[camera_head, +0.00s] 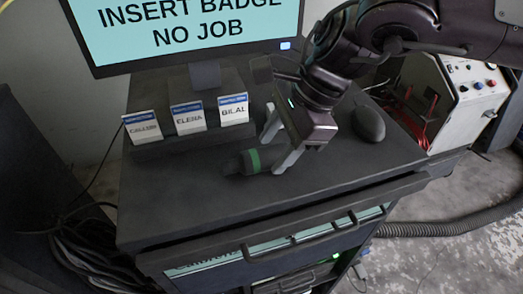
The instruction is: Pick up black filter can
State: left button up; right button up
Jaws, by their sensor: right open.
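A dark cylinder with a green band (239,164) lies on its side on the black desktop (190,205). It may be the black filter can, but no label can be read. My right gripper (272,154) reaches in from the upper right and points down at the desktop. Its two pale fingers are apart, and one is at the cylinder's right end. I cannot tell whether they touch it. My left gripper is not in view.
Three name badges, CALLUM (142,130), ELENA (188,119) and BILAL (234,111), stand behind the cylinder. A monitor (185,35) is at the back. A black mouse (369,124) lies right of my gripper. The desktop's front left is clear.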

jog(key=shift+x, duration=0.85)
jog(key=c, duration=0.8)
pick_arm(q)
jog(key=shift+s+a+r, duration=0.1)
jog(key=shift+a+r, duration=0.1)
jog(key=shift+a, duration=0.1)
pick_arm(e)
jog(key=shift+r, duration=0.15)
